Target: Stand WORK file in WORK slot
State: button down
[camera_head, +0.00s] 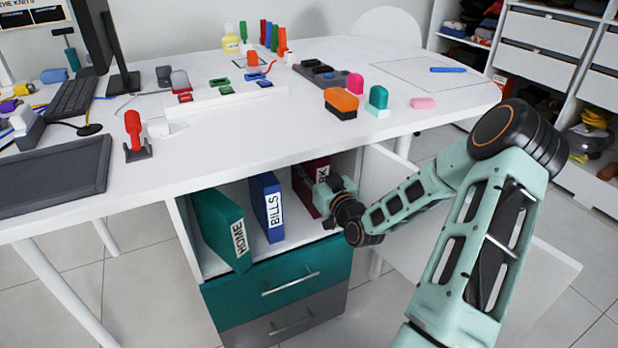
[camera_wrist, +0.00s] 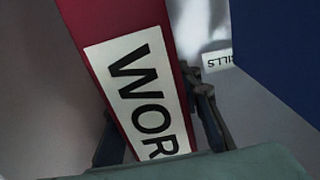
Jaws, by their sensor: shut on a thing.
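The dark red WORK file (camera_head: 304,190) is inside the desk's open shelf compartment, at its right end. Its white label is partly hidden by my gripper in the head view. My gripper (camera_head: 335,193) is shut on the file; in the wrist view the fingers (camera_wrist: 160,125) sit on both sides of the red spine (camera_wrist: 82,18), low on the label. The file looks tilted in the wrist view. I cannot tell whether its base touches the shelf floor (camera_head: 287,237).
The blue BILLS file (camera_head: 267,205) stands to the left of the WORK file, with a gap between. The green HOME file (camera_head: 222,228) leans further left. The open white cabinet door (camera_head: 390,172) is right of the compartment. A teal drawer (camera_head: 275,288) lies below.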

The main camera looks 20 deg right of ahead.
jog(key=shift+f+b, duration=0.6)
jog(key=shift+f, duration=1.15)
jog(key=shift+f, duration=0.2)
jog(key=c, duration=1.4)
grip_release()
jog(key=shift+r, duration=0.1)
jog(key=shift+r, duration=0.1)
jog(key=shift+s, duration=0.3)
jog(key=s+p, duration=0.2)
jog(key=s, duration=0.9)
jog(key=shift+s+d, duration=0.2)
jog(key=shift+s, duration=0.05)
